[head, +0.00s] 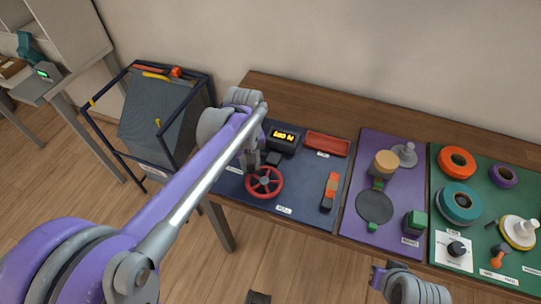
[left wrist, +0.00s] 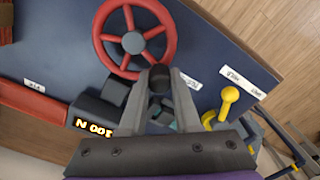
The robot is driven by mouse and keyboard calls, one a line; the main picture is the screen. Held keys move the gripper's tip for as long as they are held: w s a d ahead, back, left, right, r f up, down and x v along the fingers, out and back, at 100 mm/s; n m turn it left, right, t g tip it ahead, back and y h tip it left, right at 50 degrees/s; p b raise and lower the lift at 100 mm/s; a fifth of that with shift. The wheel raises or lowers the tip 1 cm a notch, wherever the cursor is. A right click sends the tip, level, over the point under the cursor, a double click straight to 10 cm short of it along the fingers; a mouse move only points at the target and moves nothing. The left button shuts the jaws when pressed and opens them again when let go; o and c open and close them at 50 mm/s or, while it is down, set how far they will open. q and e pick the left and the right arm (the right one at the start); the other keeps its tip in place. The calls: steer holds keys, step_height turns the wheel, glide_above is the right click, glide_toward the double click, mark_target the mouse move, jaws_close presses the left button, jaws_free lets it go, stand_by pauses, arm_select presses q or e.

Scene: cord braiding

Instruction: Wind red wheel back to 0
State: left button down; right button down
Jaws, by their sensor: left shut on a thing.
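The red wheel (head: 264,182) with spokes is mounted on the dark blue mat at the left of the table. It also shows at the top of the left wrist view (left wrist: 133,43). My left gripper (head: 250,166) is at the wheel's rim. In the left wrist view, its fingers (left wrist: 161,80) are closed around a dark knob (left wrist: 160,77) at the rim, which looks like the wheel's handle. A black box with a lit orange display (head: 284,136) stands behind the wheel; its text looks like "100 N". My right gripper (head: 379,277) is low in the head view, away from the wheel; its jaws are unclear.
A red tray (head: 327,144) and an orange-black tool (head: 330,192) lie on the blue mat (head: 312,212). A purple mat (head: 398,222) and a green mat (head: 472,183) with spools are to the right. A yellow knobbed part (left wrist: 228,99) shows beside my fingers in the left wrist view.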

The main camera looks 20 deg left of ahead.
mark_target(258, 194)
arm_select(q)
steer(key=s, duration=0.3)
steer(key=shift+s, duration=0.3)
steer(key=shift+s+d+p, duration=0.45)
steer(key=shift+s+d, duration=0.7)
steer(key=shift+d, duration=0.35)
steer(key=shift+s+d, duration=0.2)
steer(key=shift+d, duration=0.45)
